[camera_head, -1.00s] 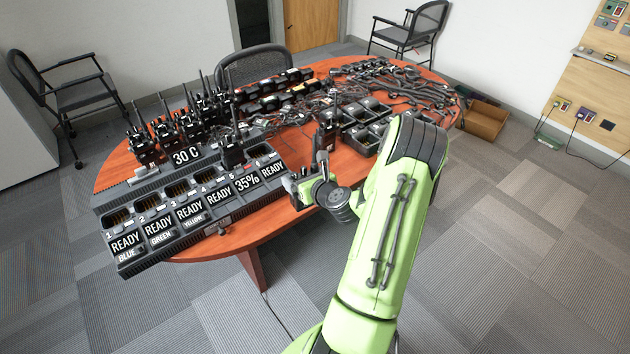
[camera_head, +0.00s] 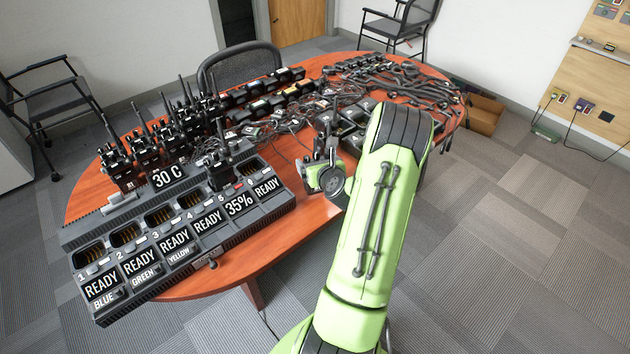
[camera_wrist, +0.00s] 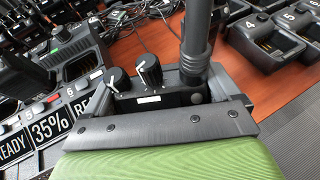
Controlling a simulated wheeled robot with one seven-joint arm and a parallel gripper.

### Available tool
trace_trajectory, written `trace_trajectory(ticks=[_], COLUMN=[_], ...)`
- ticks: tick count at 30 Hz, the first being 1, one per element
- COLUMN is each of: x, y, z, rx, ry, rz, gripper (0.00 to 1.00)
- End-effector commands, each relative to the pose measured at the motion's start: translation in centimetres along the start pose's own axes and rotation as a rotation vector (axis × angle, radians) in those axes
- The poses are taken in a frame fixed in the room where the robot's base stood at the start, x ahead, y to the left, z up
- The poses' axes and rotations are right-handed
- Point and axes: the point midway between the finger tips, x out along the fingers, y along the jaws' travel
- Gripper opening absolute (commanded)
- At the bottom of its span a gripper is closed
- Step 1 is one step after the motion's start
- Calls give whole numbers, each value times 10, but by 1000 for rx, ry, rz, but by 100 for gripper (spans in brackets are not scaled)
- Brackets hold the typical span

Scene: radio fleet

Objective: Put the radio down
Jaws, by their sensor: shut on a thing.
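The held radio is black, with two knobs (camera_wrist: 148,72) and a thick upright antenna (camera_wrist: 196,35) in the wrist view. Its lower body is hidden behind the dark plate and green part of my gripper. In the head view my gripper (camera_head: 322,174) is shut on the radio (camera_head: 331,143), over the table's near side, just right of the multi-slot charger (camera_head: 205,265). The radio's antenna points up. I cannot tell whether its base touches the table (camera_head: 305,212).
Another radio (camera_head: 219,168) stands in the charger slot marked 35%; several slots are empty. Several radios (camera_head: 150,145) stand upright behind the charger. Cables (camera_head: 295,118) and small chargers (camera_head: 352,138) crowd the table behind and right of my gripper. Bare wood shows between charger and gripper.

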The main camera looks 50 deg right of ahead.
Motion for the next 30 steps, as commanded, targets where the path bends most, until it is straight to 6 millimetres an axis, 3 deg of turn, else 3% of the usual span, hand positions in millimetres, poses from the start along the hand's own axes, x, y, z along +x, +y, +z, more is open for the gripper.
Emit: trace_trajectory(ticks=[8,17,18,19,20,27,30], x=[17,18,18,18,17,16,5], y=[0,0,0,0,0,0,-1], z=[-39,-39,-41,-40,-40,-37,-39], rx=[3,0,-1,-1,-1,-1,1], ry=[-4,-6,-3,-3,-3,-4,-2], rz=[1,0,1,1,1,1,-2], gripper=[42,42,91,96,100,100,100])
